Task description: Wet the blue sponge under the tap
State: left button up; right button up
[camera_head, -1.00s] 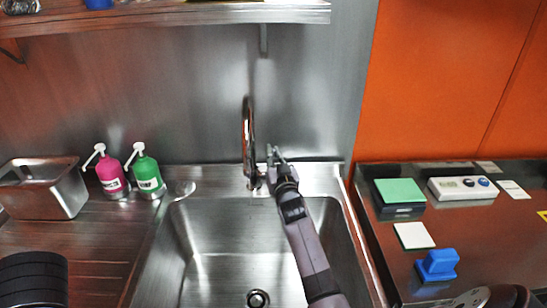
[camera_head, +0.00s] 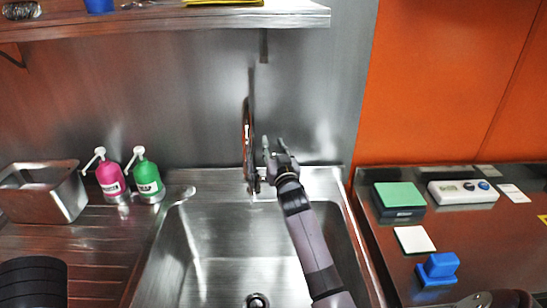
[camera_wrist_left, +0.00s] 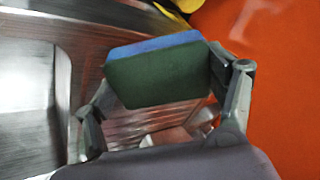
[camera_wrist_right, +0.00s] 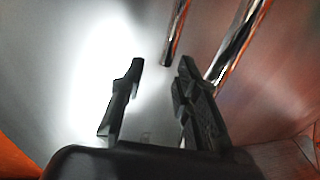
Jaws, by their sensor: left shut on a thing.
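The metal tap (camera_head: 247,135) stands at the back of the steel sink (camera_head: 235,240). No water stream is visible. My right gripper (camera_head: 274,146) is just right of the tap. In the right wrist view, my right gripper's fingers (camera_wrist_right: 162,64) are apart with nothing between them, and shiny tap pipes (camera_wrist_right: 235,45) show beyond. In the left wrist view, my left gripper (camera_wrist_left: 160,82) is shut on the blue sponge (camera_wrist_left: 160,75), which has a blue layer and a dark green face. The left gripper and this sponge cannot be made out in the head view.
Pink (camera_head: 111,180) and green (camera_head: 147,180) pump bottles and a steel bin (camera_head: 40,195) stand left of the sink. A blue object (camera_head: 438,267), a white pad (camera_head: 414,240) and a green-topped block (camera_head: 399,195) lie on the right counter. A shelf (camera_head: 170,20) hangs above.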

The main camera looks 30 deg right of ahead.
notch_tip(320, 180, up, 6)
jog(key=shift+f, duration=0.15)
dwell(0.3)
